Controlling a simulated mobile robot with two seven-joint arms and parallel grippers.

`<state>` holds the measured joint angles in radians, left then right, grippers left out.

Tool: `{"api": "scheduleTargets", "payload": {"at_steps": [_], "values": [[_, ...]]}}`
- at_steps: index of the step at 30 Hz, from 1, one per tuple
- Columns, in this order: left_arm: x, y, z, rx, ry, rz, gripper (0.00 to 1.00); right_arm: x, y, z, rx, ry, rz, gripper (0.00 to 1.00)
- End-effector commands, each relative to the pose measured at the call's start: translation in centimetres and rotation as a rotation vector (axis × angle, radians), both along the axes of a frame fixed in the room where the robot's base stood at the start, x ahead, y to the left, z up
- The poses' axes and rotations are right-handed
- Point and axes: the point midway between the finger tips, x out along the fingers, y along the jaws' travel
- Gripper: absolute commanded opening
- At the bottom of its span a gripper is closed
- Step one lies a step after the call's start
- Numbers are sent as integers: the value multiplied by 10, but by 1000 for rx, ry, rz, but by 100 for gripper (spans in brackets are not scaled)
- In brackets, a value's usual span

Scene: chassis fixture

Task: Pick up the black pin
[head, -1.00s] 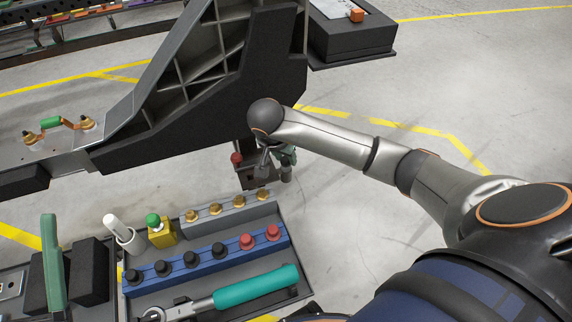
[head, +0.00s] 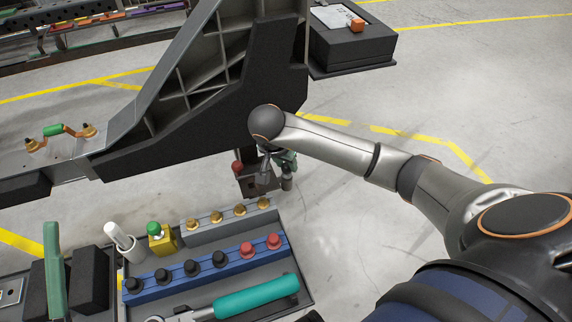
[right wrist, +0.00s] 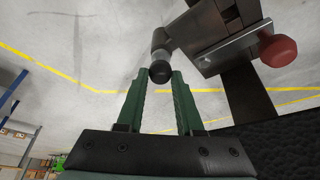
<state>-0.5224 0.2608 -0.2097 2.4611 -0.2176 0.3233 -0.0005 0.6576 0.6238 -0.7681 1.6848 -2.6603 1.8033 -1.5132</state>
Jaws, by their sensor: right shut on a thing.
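In the right wrist view, my right gripper (right wrist: 161,82) has its green fingers shut on the dark knob of a black pin (right wrist: 160,72). The pin's grey body stands beside a dark metal bracket (right wrist: 225,52); I cannot tell if they touch. In the head view, my right gripper (head: 286,160) is beside the hanging bracket (head: 250,182) under the black chassis beam, partly hidden by my wrist. Several other black pins (head: 191,267) stand in a blue rack (head: 150,293) on the tray. My left gripper is not in view.
A red knob (right wrist: 278,51) sits on the bracket's other side. The blue rack also holds two red pins (head: 247,250). Brass pins (head: 217,216) stand in a grey rack behind it, and a teal-handled wrench (head: 256,297) lies in front. The floor right of the tray is clear.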

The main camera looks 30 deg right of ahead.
Motion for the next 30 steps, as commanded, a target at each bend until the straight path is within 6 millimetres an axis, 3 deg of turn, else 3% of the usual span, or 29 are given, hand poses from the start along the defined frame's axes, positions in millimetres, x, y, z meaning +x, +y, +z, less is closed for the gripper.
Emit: {"api": "scheduleTargets", "payload": {"at_steps": [14, 30], "values": [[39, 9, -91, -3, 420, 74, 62, 1, 0, 66, -1, -6, 0, 0], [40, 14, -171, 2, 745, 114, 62, -112, 27, 63, -1, 2, 5, 0]]}}
